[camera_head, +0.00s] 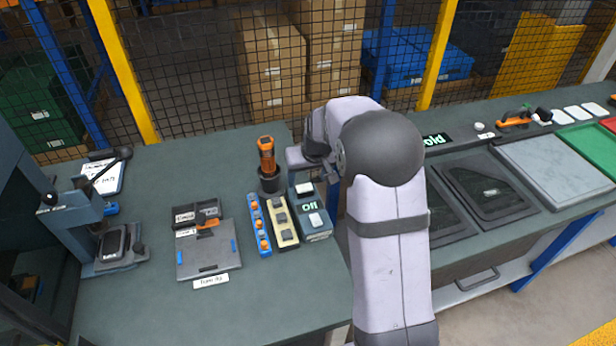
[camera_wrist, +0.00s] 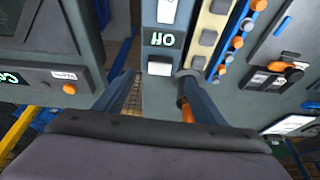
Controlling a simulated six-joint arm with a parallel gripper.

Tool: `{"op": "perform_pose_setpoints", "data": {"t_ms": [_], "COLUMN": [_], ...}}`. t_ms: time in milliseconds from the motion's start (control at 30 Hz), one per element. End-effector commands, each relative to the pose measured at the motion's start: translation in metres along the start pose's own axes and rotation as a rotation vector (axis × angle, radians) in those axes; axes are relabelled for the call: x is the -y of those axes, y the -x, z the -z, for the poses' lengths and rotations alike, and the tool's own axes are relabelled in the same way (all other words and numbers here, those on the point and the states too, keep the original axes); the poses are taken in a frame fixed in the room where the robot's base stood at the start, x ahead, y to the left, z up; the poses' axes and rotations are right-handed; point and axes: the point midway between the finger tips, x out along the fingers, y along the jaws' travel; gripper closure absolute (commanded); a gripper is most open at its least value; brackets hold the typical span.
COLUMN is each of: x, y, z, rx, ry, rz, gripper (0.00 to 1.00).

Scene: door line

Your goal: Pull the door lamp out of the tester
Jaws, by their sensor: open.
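The tester (camera_head: 311,231) is a dark grey box with a lit "Off" display, left of my arm in the head view. It also shows in the wrist view (camera_wrist: 148,101), upside down. Two white blocks sit on its top. The far one (camera_head: 304,188) shows between my fingertips in the wrist view (camera_wrist: 160,67); the near one (camera_head: 315,220) lies beyond the display. I take the far block for the door lamp, but cannot tell surely. My gripper (camera_wrist: 156,77) is open and empty, its fingers either side of the far block. Contact cannot be judged. My arm partly hides the gripper in the head view.
A cream strip (camera_head: 281,222) of grey switches and a blue strip (camera_head: 258,226) of orange parts lie left of the tester. An orange-handled tool (camera_head: 266,155) stands in a black cup close by. A press (camera_head: 85,225) stands far left. The front left bench is clear.

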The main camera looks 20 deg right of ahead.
Motion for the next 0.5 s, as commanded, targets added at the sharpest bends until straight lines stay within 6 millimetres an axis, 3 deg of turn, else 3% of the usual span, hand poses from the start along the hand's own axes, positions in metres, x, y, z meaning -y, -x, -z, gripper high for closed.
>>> {"op": "perform_pose_setpoints", "data": {"t_ms": [267, 500], "x": [0.0, 0.0], "y": [-0.003, -0.02], "z": [0.001, 0.001], "rx": [-0.01, -0.005], "ry": [0.039, 0.039], "rz": [-0.002, -0.001], "gripper": [0.36, 0.36]}}
